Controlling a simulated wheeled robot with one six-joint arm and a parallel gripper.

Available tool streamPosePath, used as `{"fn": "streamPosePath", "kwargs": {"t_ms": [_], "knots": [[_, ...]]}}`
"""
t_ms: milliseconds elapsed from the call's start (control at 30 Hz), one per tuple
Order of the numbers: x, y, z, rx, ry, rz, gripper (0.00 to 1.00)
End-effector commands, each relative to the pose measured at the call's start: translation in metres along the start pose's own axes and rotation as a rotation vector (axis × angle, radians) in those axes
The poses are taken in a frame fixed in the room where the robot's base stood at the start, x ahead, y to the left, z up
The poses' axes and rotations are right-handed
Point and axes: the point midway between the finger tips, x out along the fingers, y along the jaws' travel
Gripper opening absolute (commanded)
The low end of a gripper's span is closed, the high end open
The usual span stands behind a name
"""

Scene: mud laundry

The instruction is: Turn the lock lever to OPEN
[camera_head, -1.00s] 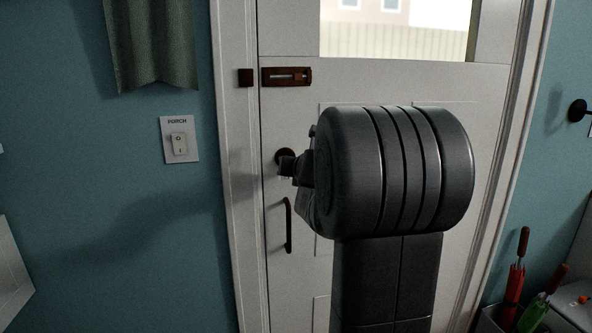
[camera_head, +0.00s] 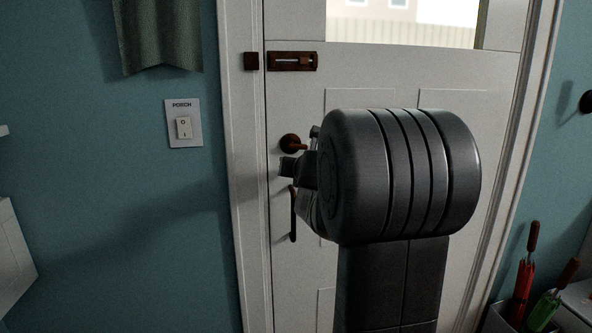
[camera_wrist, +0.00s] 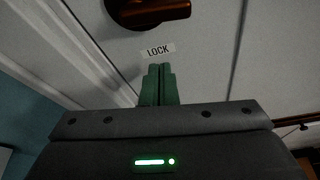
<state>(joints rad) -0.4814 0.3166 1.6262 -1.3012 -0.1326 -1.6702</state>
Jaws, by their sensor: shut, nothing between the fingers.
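The lock lever (camera_head: 291,143) is a dark brown round knob with a short arm pointing right, on the white door. In the wrist view its lower part shows at the top edge (camera_wrist: 150,12), its arm lying roughly level and pointing right. A small white LOCK label (camera_wrist: 158,50) sits just below it. My gripper (camera_head: 286,167) is just below the lever in the head view. In the wrist view its green fingers (camera_wrist: 159,68) are together and empty, their tips just under the label. I see no contact with the lever. No OPEN mark is visible.
A brown slide bolt (camera_head: 292,61) is higher on the door, and a dark pull handle (camera_head: 293,215) hangs below my gripper. A PORCH switch (camera_head: 184,126) is on the teal wall at left. Umbrellas (camera_head: 524,277) stand in a bin at lower right.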

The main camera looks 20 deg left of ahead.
Motion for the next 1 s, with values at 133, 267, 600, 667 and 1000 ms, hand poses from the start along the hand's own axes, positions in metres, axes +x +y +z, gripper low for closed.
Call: {"fn": "streamPosePath", "kwargs": {"t_ms": [133,267,600,667,1000], "knots": [[-0.037,0.001,0.007,0.000,-0.004,-0.002,0.00],[-0.061,0.002,0.007,0.000,-0.004,-0.002,0.00],[-0.095,0.002,0.004,0.001,-0.003,-0.002,0.00],[-0.097,0.002,0.004,0.001,-0.002,-0.002,0.00],[-0.097,0.002,0.003,0.000,-0.002,-0.002,0.00]]}}
